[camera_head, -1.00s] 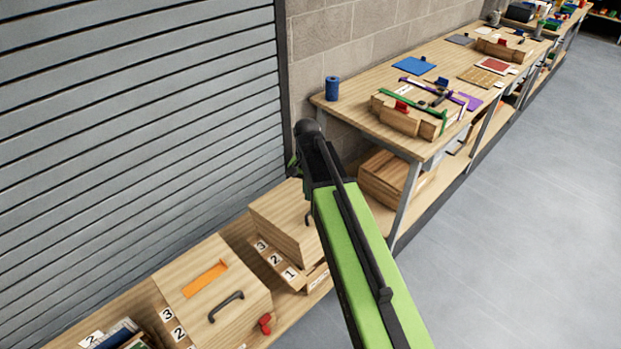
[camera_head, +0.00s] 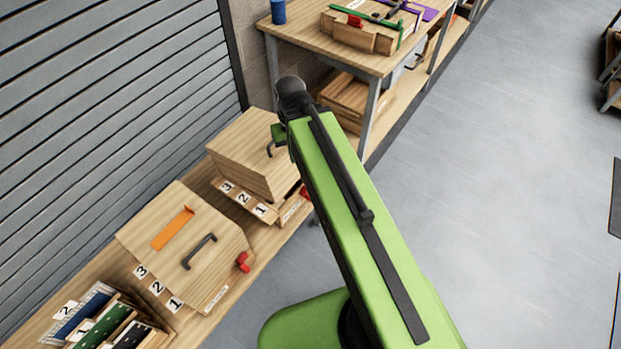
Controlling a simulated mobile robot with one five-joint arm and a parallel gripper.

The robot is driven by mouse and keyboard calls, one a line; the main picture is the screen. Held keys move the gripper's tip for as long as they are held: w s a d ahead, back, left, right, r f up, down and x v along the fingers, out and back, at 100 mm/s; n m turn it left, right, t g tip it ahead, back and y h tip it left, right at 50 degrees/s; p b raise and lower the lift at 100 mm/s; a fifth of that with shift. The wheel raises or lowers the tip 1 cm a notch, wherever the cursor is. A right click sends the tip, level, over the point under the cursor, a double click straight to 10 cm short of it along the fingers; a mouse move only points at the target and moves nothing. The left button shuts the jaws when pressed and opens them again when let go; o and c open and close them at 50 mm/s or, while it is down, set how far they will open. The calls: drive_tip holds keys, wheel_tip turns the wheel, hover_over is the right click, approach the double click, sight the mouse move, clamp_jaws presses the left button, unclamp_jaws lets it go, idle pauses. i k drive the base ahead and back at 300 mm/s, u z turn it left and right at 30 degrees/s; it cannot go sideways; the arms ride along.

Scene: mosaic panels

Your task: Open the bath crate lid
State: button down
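Two wooden crates stand on the low shelf along the shutter. The nearer crate (camera_head: 175,215) has a lid that looks shut, with an orange strip (camera_head: 173,228), a black handle (camera_head: 199,252) and a red piece (camera_head: 243,262) at its right edge. The farther crate (camera_head: 240,160) also looks shut; its dark handle (camera_head: 271,149) is partly hidden by my arm. Small labels on both fronts are too small to read, so I cannot tell which is the bath crate. My green arm reaches up past the right side of the farther crate. My gripper is hidden behind it.
Number cards 3, 2, 1 sit beside each crate. A rack of dark and green panels (camera_head: 106,327) is at the lower left. A workbench (camera_head: 305,38) with a blue cylinder (camera_head: 278,11) stands behind.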

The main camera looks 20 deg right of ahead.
sight(246, 153)
drive_tip(key=z, duration=0.05)
drive_tip(key=k, duration=1.4)
drive_tip(key=u, duration=0.75)
drive_tip(key=i, duration=1.05)
